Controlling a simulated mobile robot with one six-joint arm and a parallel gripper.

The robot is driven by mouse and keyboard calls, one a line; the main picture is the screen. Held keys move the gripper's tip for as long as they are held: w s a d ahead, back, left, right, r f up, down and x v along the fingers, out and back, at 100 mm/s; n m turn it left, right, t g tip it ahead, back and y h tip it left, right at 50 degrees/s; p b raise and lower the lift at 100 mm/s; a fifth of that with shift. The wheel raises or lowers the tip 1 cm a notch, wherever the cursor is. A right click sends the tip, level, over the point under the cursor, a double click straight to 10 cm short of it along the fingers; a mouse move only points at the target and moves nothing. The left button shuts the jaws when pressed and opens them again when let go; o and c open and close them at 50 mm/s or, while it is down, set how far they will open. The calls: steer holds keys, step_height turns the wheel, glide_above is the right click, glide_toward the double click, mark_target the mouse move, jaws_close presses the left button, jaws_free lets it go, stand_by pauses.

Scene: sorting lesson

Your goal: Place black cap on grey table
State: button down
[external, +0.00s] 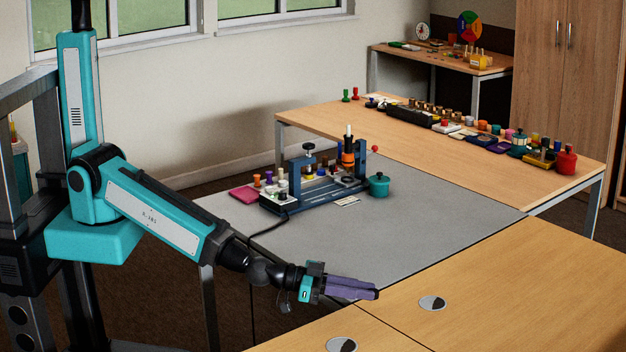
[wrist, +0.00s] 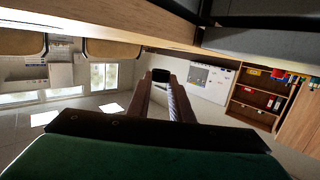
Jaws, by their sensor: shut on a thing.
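My gripper (external: 374,293) reaches out with its purple fingers near the front edge of the grey table (external: 440,210), where it meets the wooden desks. In the wrist view, the fingers of my gripper (wrist: 163,88) are shut on a small black cap (wrist: 161,75) at their tips. The cap is clear of any surface in that view. A wide bare part of the grey table lies behind my gripper.
A blue rack (external: 330,190) with knobs and pegs stands on the grey table, with a teal pot (external: 379,184) at its right and a pink pad (external: 244,194) at its left. Several small items line the wooden table (external: 440,150) behind. A wooden desk (external: 500,300) is at front right.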

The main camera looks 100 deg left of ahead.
mark_target(380, 313)
steer(key=w, duration=0.1)
steer(key=b, duration=0.1)
steer(key=w, duration=0.1)
steer(key=shift+w+d+f+b, duration=0.25)
steer(key=shift+w+f+b, duration=0.05)
steer(key=shift+w+b, duration=0.1)
steer(key=shift+w+r, duration=0.15)
steer(key=shift+w, duration=0.15)
steer(key=shift+d, duration=0.1)
steer(key=shift+w+d+p, duration=0.15)
steer(key=shift+w+p, duration=0.15)
steer(key=shift+w, duration=0.7)
steer(key=shift+s+f, duration=0.2)
steer(key=shift+f, duration=1.45)
steer(key=shift+f+b, duration=0.25)
steer(key=shift+b, duration=0.05)
steer(key=c, duration=1.6)
jaws_free()
